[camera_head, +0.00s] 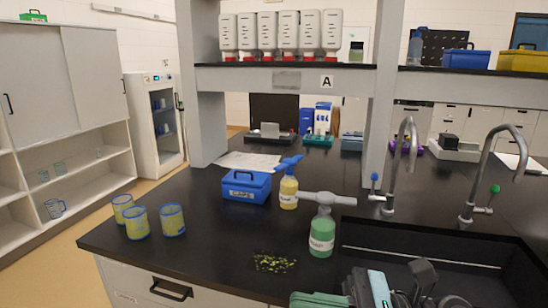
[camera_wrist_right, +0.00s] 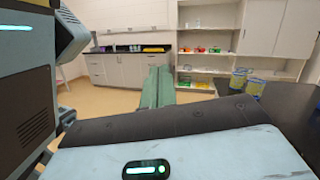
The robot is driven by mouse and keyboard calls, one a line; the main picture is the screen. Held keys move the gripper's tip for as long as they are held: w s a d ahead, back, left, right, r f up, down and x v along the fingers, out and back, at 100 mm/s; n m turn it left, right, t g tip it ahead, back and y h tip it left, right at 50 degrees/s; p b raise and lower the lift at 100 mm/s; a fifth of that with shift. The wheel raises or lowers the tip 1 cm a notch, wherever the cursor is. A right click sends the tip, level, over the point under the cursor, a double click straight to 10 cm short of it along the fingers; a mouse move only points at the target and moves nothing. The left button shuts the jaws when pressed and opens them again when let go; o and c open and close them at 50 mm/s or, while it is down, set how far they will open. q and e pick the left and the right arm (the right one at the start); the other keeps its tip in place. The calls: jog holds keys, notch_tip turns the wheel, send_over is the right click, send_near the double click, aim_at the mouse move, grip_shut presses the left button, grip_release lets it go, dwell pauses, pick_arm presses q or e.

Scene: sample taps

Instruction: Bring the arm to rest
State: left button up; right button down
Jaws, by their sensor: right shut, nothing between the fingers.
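My right gripper (camera_head: 302,299) shows at the bottom edge of the head view, with my folded arm links beside it. It is over the front of the black bench, left of the sink (camera_head: 420,258). In the right wrist view its green fingers (camera_wrist_right: 158,72) are together, with nothing between them, and point out over the floor toward far cabinets. Two grey taps stand behind the sink: one with a blue knob (camera_head: 389,190) and one with a green knob (camera_head: 474,197). My left gripper is out of view.
A yellow bottle (camera_head: 288,193), a blue caps box (camera_head: 246,187) and three yellow-filled beakers (camera_head: 136,224) stand farther back and left. Dark bench top between them is clear.

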jog(key=d+f+n+t+h+p, duration=0.1)
jog(key=d+f+n+t+h, duration=0.45)
jog(key=n, duration=0.55)
jog(key=d+f+n+t+h, duration=0.25)
jog(key=f+n+t, duration=0.35)
jog(key=f+n, duration=0.4)
jog(key=d+f+n+t+h+p, duration=0.1)
jog(key=d+f+n+t+h, duration=0.35)
jog(key=n, duration=0.65)
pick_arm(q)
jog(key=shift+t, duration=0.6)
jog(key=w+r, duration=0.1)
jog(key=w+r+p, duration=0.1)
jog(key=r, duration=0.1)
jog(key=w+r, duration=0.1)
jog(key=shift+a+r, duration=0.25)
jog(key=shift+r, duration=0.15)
pick_arm(e)
jog(key=s+d+f+m+g+h, duration=0.3)
jog(key=s+f+m+g+h, duration=0.3)
jog(key=s+f+m, duration=0.8)
jog(key=s+f+g, duration=0.1)
jog(key=s+f, duration=0.6)
jog(key=f, duration=0.1)
jog(key=shift+s+f+g, duration=0.2)
jog(key=shift+f+g, duration=0.1)
jog(key=shift+f, duration=0.1)
